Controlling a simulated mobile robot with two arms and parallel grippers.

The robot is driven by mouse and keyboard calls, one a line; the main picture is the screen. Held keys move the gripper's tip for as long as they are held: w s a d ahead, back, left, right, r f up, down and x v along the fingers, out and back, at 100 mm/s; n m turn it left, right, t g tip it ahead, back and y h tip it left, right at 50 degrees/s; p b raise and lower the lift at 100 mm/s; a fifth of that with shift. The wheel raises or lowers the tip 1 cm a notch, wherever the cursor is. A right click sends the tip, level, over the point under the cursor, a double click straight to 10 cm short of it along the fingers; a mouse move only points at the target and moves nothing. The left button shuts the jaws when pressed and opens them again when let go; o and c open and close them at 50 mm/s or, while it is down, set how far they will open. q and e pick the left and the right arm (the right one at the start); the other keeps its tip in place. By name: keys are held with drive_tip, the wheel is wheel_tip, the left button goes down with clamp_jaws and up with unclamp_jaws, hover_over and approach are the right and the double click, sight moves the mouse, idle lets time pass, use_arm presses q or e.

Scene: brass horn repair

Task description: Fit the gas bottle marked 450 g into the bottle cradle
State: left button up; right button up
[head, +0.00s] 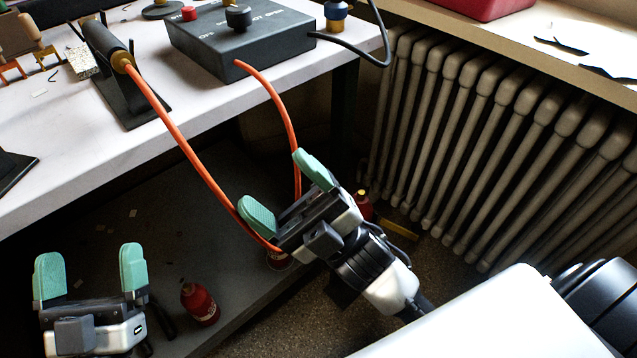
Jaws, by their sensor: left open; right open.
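A small red bottle (198,303) stands tilted in the picture on the dark lower shelf. A second red bottle (277,261) shows partly below my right gripper, and a third (362,205), with a yellow top, is partly hidden behind it. I cannot read a 450 g mark on any of them. I cannot make out the bottle cradle for certain. My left gripper (90,272) is open and empty at the lower left, left of the first bottle. My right gripper (286,192) is open, its teal fingertips apart near the orange hoses.
The white bench (110,170) carries a torch (103,45) on a black stand and a dark control box (240,32). Orange hoses (176,133) hang from them past my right gripper. A radiator (490,130) stands at the right. A yellow object (398,229) lies near the third bottle.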

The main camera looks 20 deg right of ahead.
drive_tip(key=w+d+f+m+t+h, duration=0.1)
drive_tip(key=m+t+h, duration=0.3)
drive_tip(key=m+h, duration=0.4)
drive_tip(key=w+d+f+m+t+h, duration=0.1)
drive_tip(key=d+f+m+t+h, duration=0.2)
drive_tip(key=m+h, duration=0.6)
drive_tip(key=d+m+t, duration=0.1)
drive_tip(key=m, duration=0.2)
drive_tip(key=shift+d+f+m, duration=0.15)
drive_tip(key=shift+d+m, duration=0.05)
drive_tip(key=shift+m, duration=0.2)
